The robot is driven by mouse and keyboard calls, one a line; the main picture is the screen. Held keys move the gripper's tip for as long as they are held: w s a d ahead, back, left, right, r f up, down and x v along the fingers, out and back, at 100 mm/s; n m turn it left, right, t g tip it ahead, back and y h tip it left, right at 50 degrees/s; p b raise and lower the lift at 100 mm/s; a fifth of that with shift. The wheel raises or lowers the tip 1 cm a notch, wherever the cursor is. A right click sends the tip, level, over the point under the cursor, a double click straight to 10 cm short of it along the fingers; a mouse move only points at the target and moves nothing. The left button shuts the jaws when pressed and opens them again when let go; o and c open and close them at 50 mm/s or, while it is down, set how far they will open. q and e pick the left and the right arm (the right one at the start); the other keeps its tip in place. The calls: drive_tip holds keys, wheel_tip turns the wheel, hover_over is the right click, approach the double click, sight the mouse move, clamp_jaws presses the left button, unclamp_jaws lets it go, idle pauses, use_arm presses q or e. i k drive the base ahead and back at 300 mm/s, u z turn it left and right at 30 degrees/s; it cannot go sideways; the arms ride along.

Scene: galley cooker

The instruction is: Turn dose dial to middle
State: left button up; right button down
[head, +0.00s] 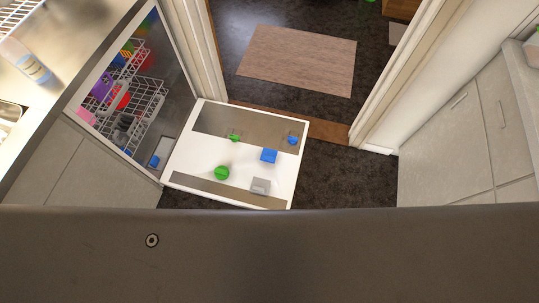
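A white panel (194,160), which looks like a lowered dishwasher door, lies in front of the dishwasher with grey strips at its far and near ends. On it are a round green knob (222,173), a smaller green piece (234,136), a blue block (269,156), a small blue piece (292,140) and a grey block (260,186). The round green knob looks most like a dial, but I cannot tell for sure which is the dose dial or how it is set. Neither of my grippers is in view.
The open dishwasher at left holds white racks (150,98) with colourful dishes. A bottle (33,70) lies on the left counter. Pale cabinets (450,130) line the right. Dark floor (340,180) is clear between, with a mat (297,60) beyond the doorway. A dark surface fills the bottom.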

sight(292, 140)
drive_tip(key=z, duration=2.45)
drive_tip(key=k, duration=0.6)
drive_tip(key=u, duration=0.6)
